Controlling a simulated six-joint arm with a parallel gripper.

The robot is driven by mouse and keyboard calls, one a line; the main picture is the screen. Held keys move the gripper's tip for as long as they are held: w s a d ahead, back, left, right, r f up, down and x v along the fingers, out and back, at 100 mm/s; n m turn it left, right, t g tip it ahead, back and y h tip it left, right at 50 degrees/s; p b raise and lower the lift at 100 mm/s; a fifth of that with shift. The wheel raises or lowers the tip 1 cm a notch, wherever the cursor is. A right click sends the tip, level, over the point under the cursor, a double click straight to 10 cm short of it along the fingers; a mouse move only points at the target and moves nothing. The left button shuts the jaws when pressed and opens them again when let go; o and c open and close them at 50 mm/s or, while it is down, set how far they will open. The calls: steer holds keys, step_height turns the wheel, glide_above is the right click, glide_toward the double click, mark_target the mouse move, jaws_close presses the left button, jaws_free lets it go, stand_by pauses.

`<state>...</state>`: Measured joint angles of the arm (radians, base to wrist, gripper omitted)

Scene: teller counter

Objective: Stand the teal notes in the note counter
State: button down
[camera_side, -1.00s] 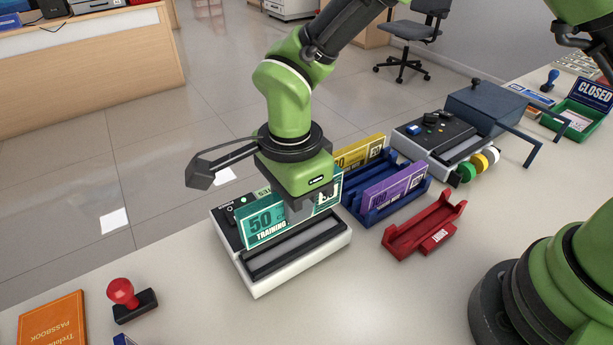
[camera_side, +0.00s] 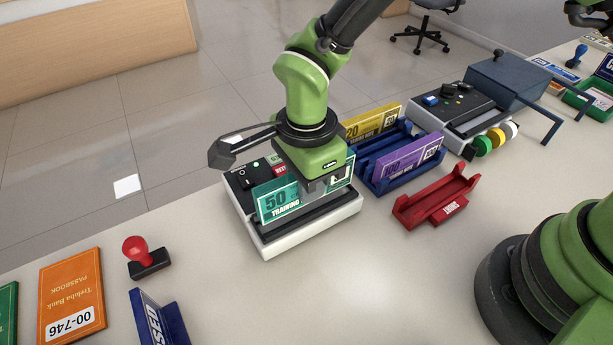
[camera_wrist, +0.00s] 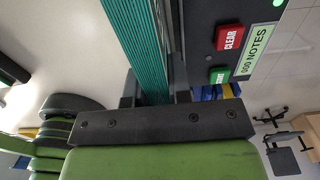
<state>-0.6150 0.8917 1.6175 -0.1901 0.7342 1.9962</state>
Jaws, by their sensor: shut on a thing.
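The teal notes (camera_side: 275,201), a bundle marked 50 TRAINING, stand upright on edge at the note counter (camera_side: 312,231). Their lower edge is at the dark slot area on its top; I cannot tell how deep they sit. My gripper (camera_side: 320,187) is above the counter, pointing down, and shut on the notes near the middle of their length. In the wrist view the notes (camera_wrist: 141,40) show as a stack of thin edges between the two dark fingers of my gripper (camera_wrist: 155,90). The counter's red CLEAR button (camera_wrist: 230,37) and a green button lie beside them.
A blue tray (camera_side: 373,180) with yellow notes (camera_side: 370,123) and purple notes (camera_side: 408,157) stands close right of the counter. A red holder (camera_side: 436,202) lies nearby. A red-handled stamp (camera_side: 137,250) and an orange passbook (camera_side: 72,297) are at left. The counter's front side is clear.

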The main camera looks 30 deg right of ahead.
steer(key=shift+f, duration=0.1)
stand_by(0.5)
steer(key=shift+f, duration=1)
steer(key=c, duration=1)
jaws_free()
steer(key=shift+o, duration=0.2)
steer(key=shift+r, duration=3.5)
